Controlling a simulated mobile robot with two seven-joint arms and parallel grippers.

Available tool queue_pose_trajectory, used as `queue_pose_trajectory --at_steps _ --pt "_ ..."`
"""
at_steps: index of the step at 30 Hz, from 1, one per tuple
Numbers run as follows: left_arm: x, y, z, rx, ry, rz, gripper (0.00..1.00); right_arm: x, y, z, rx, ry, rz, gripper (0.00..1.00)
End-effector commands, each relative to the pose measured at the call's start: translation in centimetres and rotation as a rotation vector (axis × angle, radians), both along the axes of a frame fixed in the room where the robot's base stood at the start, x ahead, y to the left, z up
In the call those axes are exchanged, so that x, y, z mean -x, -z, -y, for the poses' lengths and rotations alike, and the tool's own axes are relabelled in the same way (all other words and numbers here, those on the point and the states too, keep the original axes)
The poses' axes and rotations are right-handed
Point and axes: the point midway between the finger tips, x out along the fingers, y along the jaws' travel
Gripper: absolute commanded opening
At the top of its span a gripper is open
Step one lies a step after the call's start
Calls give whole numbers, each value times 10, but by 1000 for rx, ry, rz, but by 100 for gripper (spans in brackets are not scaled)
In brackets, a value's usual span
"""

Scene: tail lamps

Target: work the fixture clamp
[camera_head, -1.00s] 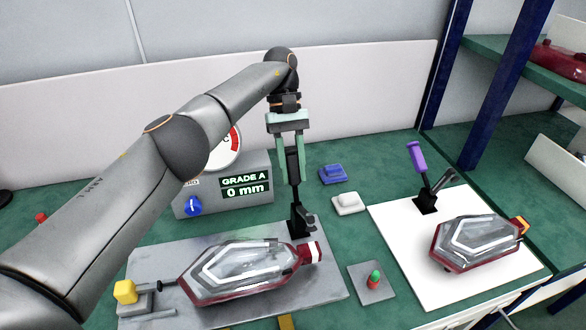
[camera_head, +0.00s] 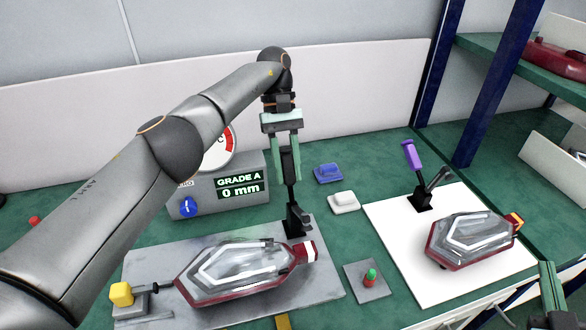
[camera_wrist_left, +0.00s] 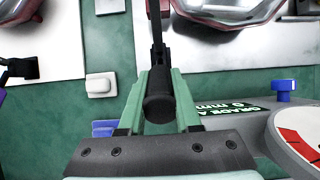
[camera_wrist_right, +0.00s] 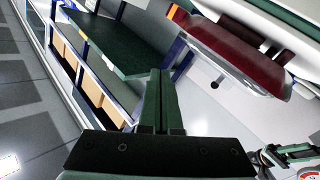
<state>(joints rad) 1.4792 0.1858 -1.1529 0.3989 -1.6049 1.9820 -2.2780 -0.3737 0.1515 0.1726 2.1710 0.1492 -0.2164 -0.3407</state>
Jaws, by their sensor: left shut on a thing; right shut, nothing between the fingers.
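The fixture clamp (camera_head: 296,218) stands at the back right of the grey fixture plate (camera_head: 325,268), with its black lever upright. My left gripper (camera_head: 288,165) is shut on the clamp's black handle from above; the handle also shows between the fingers in the left wrist view (camera_wrist_left: 158,100). A red and clear tail lamp (camera_head: 235,272) lies on the plate, left of and in front of the clamp. My right gripper (camera_wrist_right: 160,100) is shut and empty; part of it shows at the lower right of the head view (camera_head: 552,295).
A gauge box (camera_head: 220,190) reads "GRADE A 0 mm" behind the plate. A second lamp (camera_head: 470,240) lies on a white board (camera_head: 400,260) beside a purple-handled clamp (camera_head: 415,165). A yellow-knobbed plunger (camera_head: 122,294) and a red-green button (camera_head: 370,276) flank the first lamp.

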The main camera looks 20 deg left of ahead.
Motion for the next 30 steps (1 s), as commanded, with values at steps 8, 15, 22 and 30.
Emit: queue_pose_trajectory --at_steps 8,15,22,30 --pt "0 0 0 0 0 1 0 -42 -22 -61 -225 -90 -61 0" --pt "0 0 0 0 0 1 0 -66 -27 -146 -495 -186 -275 0" --pt "0 0 0 0 0 1 0 -62 -41 -221 -674 -191 -505 0" --pt "0 -1 0 0 0 2 0 -34 -58 -270 -772 -49 -697 0"
